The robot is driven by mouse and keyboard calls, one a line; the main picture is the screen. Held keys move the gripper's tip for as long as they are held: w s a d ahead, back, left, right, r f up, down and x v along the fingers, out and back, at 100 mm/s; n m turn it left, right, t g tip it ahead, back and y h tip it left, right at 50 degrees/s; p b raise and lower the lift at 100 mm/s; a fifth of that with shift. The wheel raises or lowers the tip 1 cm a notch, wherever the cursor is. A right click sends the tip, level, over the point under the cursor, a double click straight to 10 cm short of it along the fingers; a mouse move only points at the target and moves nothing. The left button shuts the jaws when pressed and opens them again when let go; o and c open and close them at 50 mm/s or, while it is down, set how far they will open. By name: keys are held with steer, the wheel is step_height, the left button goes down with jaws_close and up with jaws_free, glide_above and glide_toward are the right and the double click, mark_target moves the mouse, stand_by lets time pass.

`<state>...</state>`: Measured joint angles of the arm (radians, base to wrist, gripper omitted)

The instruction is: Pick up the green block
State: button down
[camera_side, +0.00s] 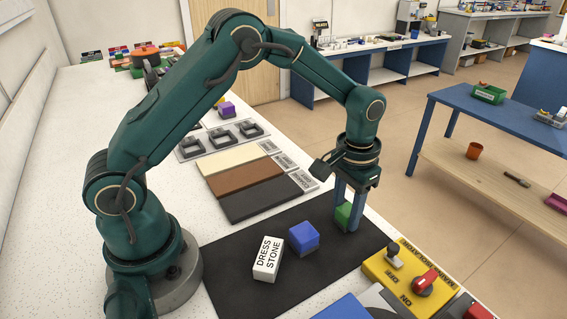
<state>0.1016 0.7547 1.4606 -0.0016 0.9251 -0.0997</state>
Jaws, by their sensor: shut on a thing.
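The green block (343,216) is at the right side of the black mat (225,260), between the fingers of my gripper (347,212). My gripper points down and is shut on the green block. The fingers cover part of the block. I cannot tell whether the block touches the mat or is slightly above it.
A blue block (303,237) and a white block marked "DRESS STONE" (268,259) stand on the mat left of my gripper. A yellow switch box (400,275) with a red knob is at the front right. Coloured slabs (243,178) lie behind the mat.

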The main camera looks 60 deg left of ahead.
mark_target(340, 206)
steer(key=shift+w+r, duration=0.1)
steer(key=shift+r, duration=0.5)
steer(key=r, duration=0.1)
steer(key=a+r, duration=0.1)
steer(key=r, duration=0.2)
steer(key=shift+s+a, duration=0.25)
steer(key=s+a+r, duration=0.3)
steer(key=a+r, duration=0.2)
steer(key=a, duration=0.4)
steer(key=shift+s+a+r, duration=0.15)
steer(key=shift+a+r, duration=0.15)
steer(key=shift+r, duration=0.1)
steer(key=c, duration=1.3)
jaws_free()
jaws_close()
steer(key=shift+s+a+f, duration=0.6)
steer(key=shift+a+f, duration=0.2)
steer(key=shift+a, duration=0.2)
steer(key=shift+s+a+f, duration=0.6)
steer(key=shift+a+f, duration=0.15)
steer(key=shift+a, duration=0.2)
